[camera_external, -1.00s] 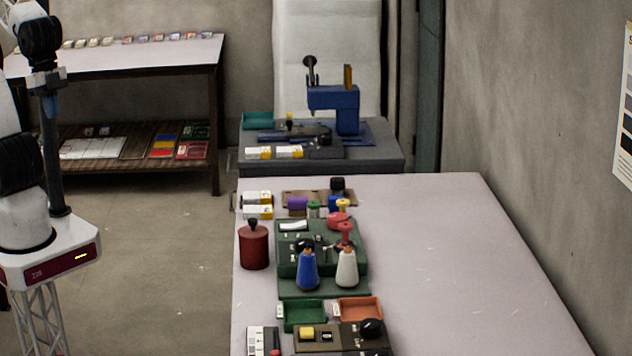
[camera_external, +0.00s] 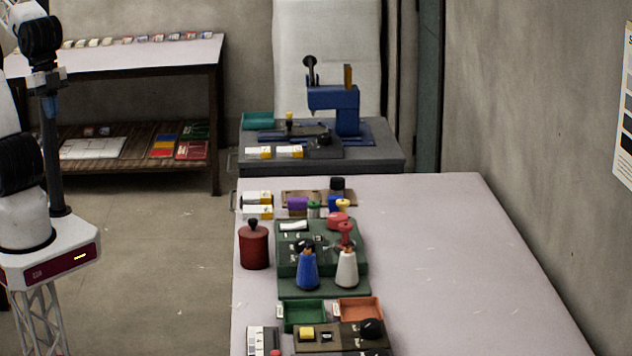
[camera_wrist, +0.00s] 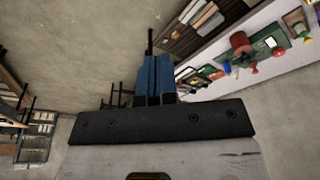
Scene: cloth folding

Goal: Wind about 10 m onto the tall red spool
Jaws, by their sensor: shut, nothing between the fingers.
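A red spool-shaped piece (camera_external: 346,231) stands near the back right of the green machine on the table, behind the white cone. A second, lower red piece (camera_external: 336,220) is just behind it. I cannot tell any thread on either. A blue thread cone (camera_external: 307,270) and a white thread cone (camera_external: 346,270) stand upright at the machine's front. The green machine (camera_external: 322,293) is partly hidden by the cones.
A green tray (camera_external: 304,316) and an orange tray (camera_external: 360,311) lie in front. A blue press (camera_external: 335,98) is on a farther grey table. The right side of the near table (camera_external: 450,270) is clear.

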